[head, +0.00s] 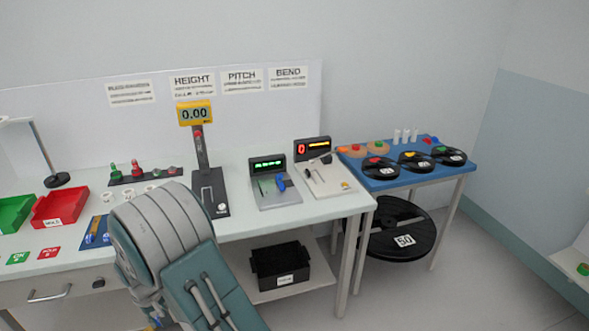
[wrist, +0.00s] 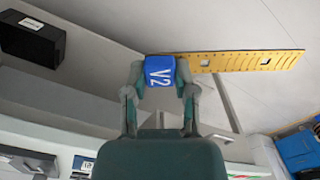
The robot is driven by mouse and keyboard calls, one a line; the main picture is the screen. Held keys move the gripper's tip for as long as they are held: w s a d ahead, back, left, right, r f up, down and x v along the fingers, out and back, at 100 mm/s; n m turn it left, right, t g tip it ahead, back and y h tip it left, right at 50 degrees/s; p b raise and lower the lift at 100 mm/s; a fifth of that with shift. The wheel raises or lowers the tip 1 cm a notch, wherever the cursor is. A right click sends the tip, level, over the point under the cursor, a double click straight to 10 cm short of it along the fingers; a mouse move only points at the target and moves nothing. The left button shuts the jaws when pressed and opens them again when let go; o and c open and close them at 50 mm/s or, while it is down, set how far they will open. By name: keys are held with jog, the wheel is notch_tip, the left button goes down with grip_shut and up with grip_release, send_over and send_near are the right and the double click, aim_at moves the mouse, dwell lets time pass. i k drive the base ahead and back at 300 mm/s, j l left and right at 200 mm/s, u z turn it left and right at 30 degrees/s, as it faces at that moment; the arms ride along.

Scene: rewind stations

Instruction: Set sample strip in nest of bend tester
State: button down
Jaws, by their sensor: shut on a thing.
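My gripper (wrist: 160,78) is shut on the blue end block marked V2 of the sample strip (wrist: 245,62) in the wrist view. The strip is yellow with holes and notches along it, and it sticks out to the right from between the fingers. In the head view my arm fills the lower left and the gripper is not clearly visible. The bend tester (head: 325,178) stands under the BEND sign at the right end of the bench, with a dark display showing a red 0 and an amber bar. Details of its nest are too small to tell. My gripper is away from it.
The pitch tester (head: 273,190) and height gauge (head: 209,190) stand left of the bend tester. Red (head: 60,207) and green (head: 14,213) trays sit at far left. A black bin (head: 281,267) is on the lower shelf. A blue table (head: 405,179) with reels stands right.

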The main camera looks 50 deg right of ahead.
aim_at(318, 182)
jog(key=z, duration=1.15)
jog(key=j+z, duration=0.15)
jog(key=z, duration=1.2)
jog(key=k+j, duration=0.1)
jog(key=j, duration=0.25)
jog(key=k+j+z, duration=0.1)
jog(key=j, duration=0.3)
jog(key=k+j, duration=0.1)
jog(key=j, duration=0.25)
jog(key=k+j, duration=0.1)
jog(key=j, duration=0.25)
jog(key=k+j+z, duration=0.1)
jog(key=j, duration=0.25)
